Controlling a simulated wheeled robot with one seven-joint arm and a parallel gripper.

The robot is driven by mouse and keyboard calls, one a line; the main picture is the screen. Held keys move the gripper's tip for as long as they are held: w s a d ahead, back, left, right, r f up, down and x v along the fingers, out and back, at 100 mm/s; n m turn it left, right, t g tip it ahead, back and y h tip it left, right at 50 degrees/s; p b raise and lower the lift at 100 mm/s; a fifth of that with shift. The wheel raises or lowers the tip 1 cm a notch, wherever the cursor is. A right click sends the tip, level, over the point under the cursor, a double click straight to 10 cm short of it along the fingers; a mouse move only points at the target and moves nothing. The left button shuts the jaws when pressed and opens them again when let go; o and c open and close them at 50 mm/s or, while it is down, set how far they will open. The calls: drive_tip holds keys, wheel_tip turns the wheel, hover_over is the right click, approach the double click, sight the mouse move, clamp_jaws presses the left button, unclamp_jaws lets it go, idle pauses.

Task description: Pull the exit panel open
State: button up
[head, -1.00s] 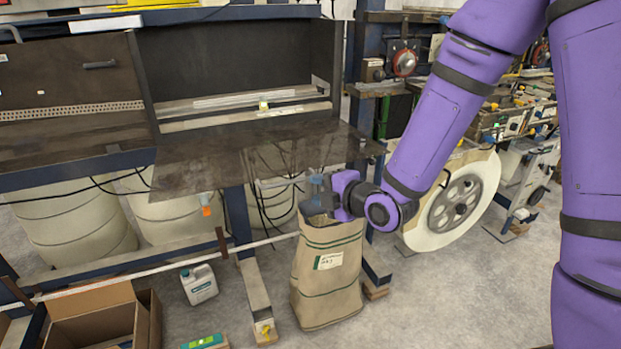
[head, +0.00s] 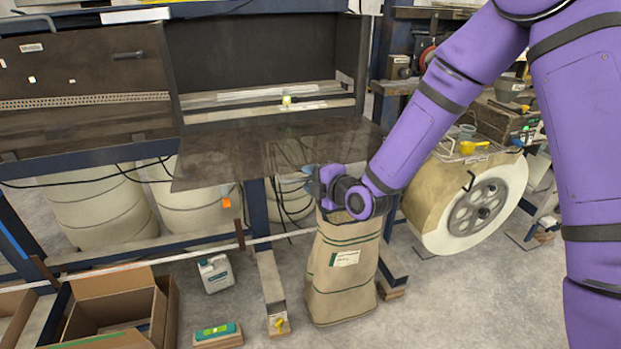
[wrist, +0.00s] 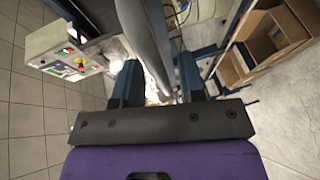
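The exit panel looks to be the dark brown, see-through panel (head: 235,155) in the head view. It is swung out below the open machine bay and lies nearly flat. My gripper (head: 312,178) is at the panel's front right edge, above a brown paper bag. In the wrist view my two blue fingers (wrist: 157,82) stand well apart, and a long grey bar (wrist: 146,35) runs through the gap between them. I see no clear grip on it. Whether the fingers touch the panel is hard to tell.
The paper bag (head: 342,270) stands right under my gripper. A large white-rimmed reel (head: 505,205) stands to the right. A jug (head: 216,274) and cardboard boxes (head: 118,303) are at the lower left. A closed dark panel with a handle (head: 128,55) is at the left.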

drive_tip(key=shift+w+a+f, duration=0.1)
drive_tip(key=shift+w+a, duration=0.1)
drive_tip(key=shift+a, duration=0.05)
clamp_jaws()
wheel_tip(320, 180, up, 7)
drive_tip(key=shift+w+f, duration=0.15)
drive_tip(key=shift+w, duration=0.25)
drive_tip(key=shift+a, duration=0.1)
unclamp_jaws()
drive_tip(key=v, duration=1)
drive_tip(key=shift+s+d, duration=0.3)
